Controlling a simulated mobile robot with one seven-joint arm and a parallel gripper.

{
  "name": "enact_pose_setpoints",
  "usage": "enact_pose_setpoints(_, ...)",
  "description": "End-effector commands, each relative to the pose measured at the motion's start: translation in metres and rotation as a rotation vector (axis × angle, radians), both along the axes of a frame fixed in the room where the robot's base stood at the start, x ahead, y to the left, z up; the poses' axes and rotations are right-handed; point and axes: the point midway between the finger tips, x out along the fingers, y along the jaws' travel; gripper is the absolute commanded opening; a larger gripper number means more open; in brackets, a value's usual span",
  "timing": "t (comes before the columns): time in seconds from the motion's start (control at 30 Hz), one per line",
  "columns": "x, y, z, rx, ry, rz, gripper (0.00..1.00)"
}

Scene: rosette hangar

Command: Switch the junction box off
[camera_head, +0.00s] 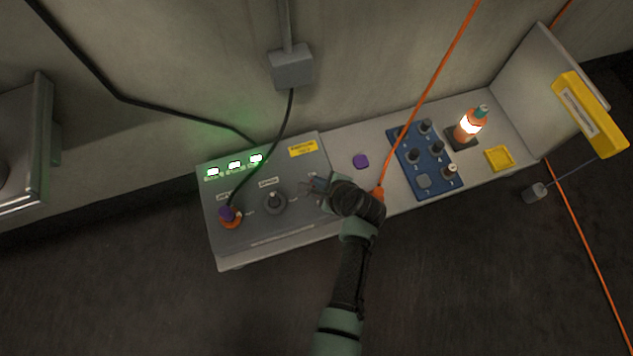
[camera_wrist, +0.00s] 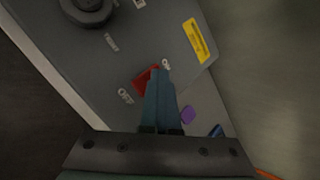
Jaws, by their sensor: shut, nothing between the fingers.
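The junction box (camera_head: 245,190) is a grey box with three lit green lamps (camera_head: 235,164) on its top. It fills much of the wrist view (camera_wrist: 150,45). A red switch (camera_wrist: 143,80) sits on it between an OFF label (camera_wrist: 125,95) and an ON label (camera_wrist: 166,65). My gripper (camera_wrist: 160,75) is shut and empty, its fingertips over the switch near the ON side. They cover part of the switch, and I cannot tell whether they touch it. In the head view my gripper (camera_head: 318,186) is over the box's right end and hides the switch.
The box also has a dark round knob (camera_head: 274,201), a yellow label (camera_head: 302,148) and an orange-purple plug (camera_head: 230,215) with a black cable. To the right are a purple cap (camera_head: 361,161), a blue switch panel (camera_head: 425,160), a lit lamp (camera_head: 468,125) and an orange cable (camera_head: 430,90).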

Motion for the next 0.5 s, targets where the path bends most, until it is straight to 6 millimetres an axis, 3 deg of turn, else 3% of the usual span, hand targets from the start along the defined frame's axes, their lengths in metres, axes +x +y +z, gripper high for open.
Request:
enact_pose_setpoints(0.03, -0.009, 0.000, -0.007, -0.002, 0.025, 0.003, 0.00)
enact_pose_setpoints(0.27, -0.010, 0.000, -0.008, 0.001, 0.029, 0.003, 0.00)
enact_pose_setpoints(0.5, -0.010, 0.000, 0.003, 0.001, 0.031, 0.004, 0.00)
